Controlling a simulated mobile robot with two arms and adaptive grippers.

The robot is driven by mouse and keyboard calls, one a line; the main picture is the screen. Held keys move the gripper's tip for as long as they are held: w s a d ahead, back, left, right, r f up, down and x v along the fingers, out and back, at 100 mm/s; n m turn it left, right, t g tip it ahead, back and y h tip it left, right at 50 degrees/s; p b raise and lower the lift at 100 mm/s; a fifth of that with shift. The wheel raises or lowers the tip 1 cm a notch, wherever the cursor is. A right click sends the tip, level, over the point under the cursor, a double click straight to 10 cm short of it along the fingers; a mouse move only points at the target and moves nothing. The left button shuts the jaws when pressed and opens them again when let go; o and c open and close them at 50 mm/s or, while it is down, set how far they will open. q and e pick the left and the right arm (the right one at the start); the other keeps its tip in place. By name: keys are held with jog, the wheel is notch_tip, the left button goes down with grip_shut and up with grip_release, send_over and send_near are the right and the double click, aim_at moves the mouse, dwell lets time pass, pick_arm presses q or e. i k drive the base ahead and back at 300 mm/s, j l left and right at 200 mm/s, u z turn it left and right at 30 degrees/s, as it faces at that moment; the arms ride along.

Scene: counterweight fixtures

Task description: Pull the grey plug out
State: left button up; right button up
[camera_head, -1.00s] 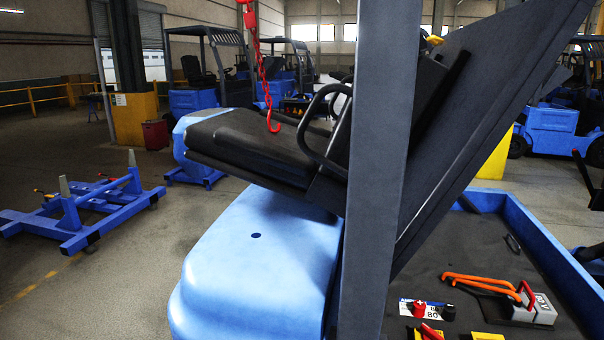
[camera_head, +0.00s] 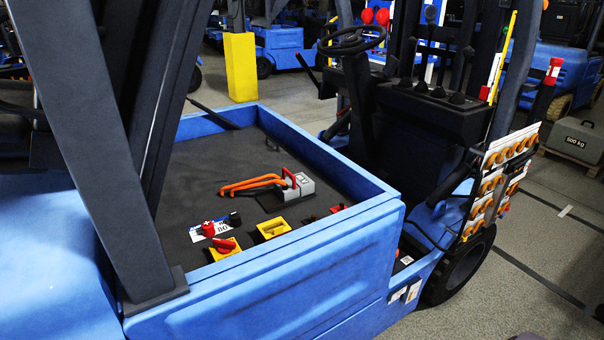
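The grey plug (camera_head: 305,186) is a light grey block with a red handle (camera_head: 289,177) on its left side. It sits inside the open blue compartment of the truck, toward the right wall. Two orange cables (camera_head: 250,184) run left from it. A dark flat piece (camera_head: 283,200) lies at its front left; whether the plug is seated in a socket cannot be told. Neither of my grippers can be made out in the head view, and nothing touches the plug.
The blue compartment wall (camera_head: 290,270) stands in front of the plug. Yellow blocks (camera_head: 273,228), one with a red switch (camera_head: 224,244), sit near it. A dark raised cover (camera_head: 130,90) rises at left. The driver's seat area (camera_head: 425,110) is behind right.

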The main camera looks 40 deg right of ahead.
aim_at(288, 191)
jog(key=z, duration=1)
